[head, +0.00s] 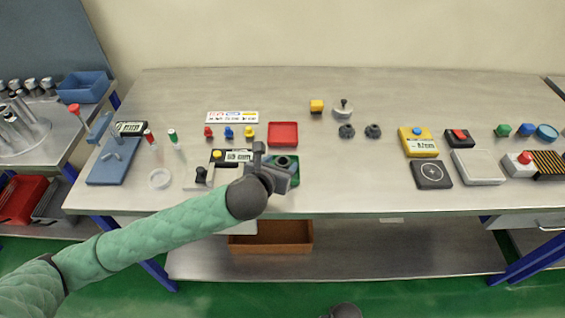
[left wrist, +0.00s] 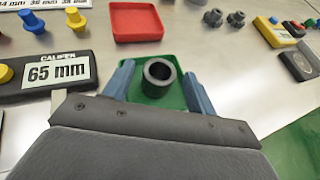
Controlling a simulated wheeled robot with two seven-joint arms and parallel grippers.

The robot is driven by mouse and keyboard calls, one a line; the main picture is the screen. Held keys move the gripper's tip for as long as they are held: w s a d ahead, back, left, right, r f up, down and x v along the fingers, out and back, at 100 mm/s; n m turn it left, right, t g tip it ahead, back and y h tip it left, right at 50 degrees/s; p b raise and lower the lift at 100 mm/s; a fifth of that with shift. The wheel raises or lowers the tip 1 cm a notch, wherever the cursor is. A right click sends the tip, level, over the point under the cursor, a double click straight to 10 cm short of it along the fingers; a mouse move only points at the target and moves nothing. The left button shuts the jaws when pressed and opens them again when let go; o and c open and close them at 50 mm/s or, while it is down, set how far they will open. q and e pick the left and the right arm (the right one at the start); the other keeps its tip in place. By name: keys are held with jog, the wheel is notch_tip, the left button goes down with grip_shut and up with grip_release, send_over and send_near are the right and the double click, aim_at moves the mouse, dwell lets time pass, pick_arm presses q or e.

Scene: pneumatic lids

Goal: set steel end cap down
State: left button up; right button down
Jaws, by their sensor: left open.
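The steel end cap (left wrist: 160,75), a dark grey hollow round piece with its opening facing up, stands in the green tray (left wrist: 180,102). In the head view the end cap (head: 284,162) shows just beyond my left gripper (head: 280,170), which partly covers the green tray (head: 294,181). In the left wrist view my left gripper (left wrist: 159,88) is open, with one blue-grey finger on each side of the cap. Gaps show between the fingers and the cap.
A red tray (head: 283,134) lies just behind the green one. A caliper display (head: 238,156) reading 65 mm sits close on the left. Two dark knob-like parts (head: 346,131) (head: 373,131) stand to the right. The table's middle front is clear.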

pick_arm(q)
jog(key=v, duration=0.7)
jog(key=shift+b, duration=0.4)
pick_arm(e)
notch_tip(320, 180, up, 5)
jog(key=w, duration=0.1)
pick_arm(q)
jog(key=shift+p+v, duration=0.75)
jog(key=shift+v, duration=0.5)
pick_arm(e)
notch_tip(320, 180, down, 7)
jog(key=s, duration=0.1)
jog(key=shift+s, duration=0.3)
pick_arm(q)
jog(key=shift+a+f, duration=0.1)
